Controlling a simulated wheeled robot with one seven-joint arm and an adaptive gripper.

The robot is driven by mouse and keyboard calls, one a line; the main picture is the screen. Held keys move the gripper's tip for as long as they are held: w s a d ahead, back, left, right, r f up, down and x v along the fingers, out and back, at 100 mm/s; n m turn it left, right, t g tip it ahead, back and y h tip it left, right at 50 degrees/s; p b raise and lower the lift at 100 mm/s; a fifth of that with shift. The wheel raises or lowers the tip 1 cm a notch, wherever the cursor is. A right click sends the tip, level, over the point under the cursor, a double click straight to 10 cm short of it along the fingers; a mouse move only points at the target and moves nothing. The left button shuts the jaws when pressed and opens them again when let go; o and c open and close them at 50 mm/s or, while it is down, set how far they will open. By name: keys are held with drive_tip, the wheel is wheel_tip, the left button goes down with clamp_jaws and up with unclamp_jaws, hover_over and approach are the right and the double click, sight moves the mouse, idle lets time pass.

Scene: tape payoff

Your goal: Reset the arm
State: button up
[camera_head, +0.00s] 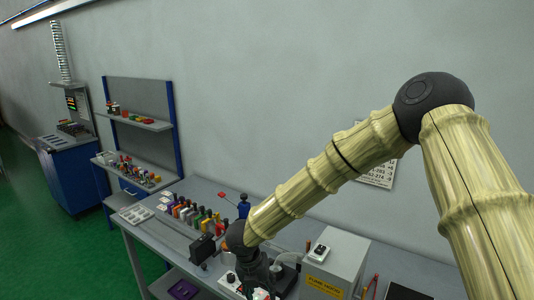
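My arm reaches in from the right of the head view and bends down to the left over the workbench (190,252). My gripper (262,290) is the dark end piece at the bottom of the view, low over the bench. Its fingers are small, dark and partly cut off by the lower picture edge. I cannot tell whether they are open, shut or holding something.
A grey box with a yellow label (338,264) stands right of my gripper. A row of coloured upright items (196,214) stands to the left. Behind are a blue-framed shelf (140,100) and a blue cabinet (72,180). Green floor (60,255) is clear at left.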

drive_tip(key=s+d+f+n+t, duration=0.1)
drive_tip(key=s+d+f+n, duration=0.6)
drive_tip(key=d+f+n, duration=0.3)
drive_tip(key=s+d+f+n+t, duration=0.1)
drive_tip(key=s+d+f+n, duration=0.65)
drive_tip(key=f+n, duration=0.35)
drive_tip(key=s+d+f+n+g+y, duration=0.15)
drive_tip(key=s+d+n, duration=0.25)
drive_tip(key=s+n, duration=0.55)
drive_tip(key=s+d+f+n+g+y, duration=0.1)
drive_tip(key=s+d+f+n+g, duration=0.15)
drive_tip(key=s+n, duration=0.7)
wheel_tip(320, 180, down, 15)
drive_tip(key=s+m+b, duration=0.2)
drive_tip(key=m+b, duration=0.1)
drive_tip(key=b, duration=1.2)
drive_tip(key=shift+s+d+m+t, duration=0.2)
drive_tip(key=shift+s+m+t, duration=0.1)
drive_tip(key=shift+s+t, duration=0.1)
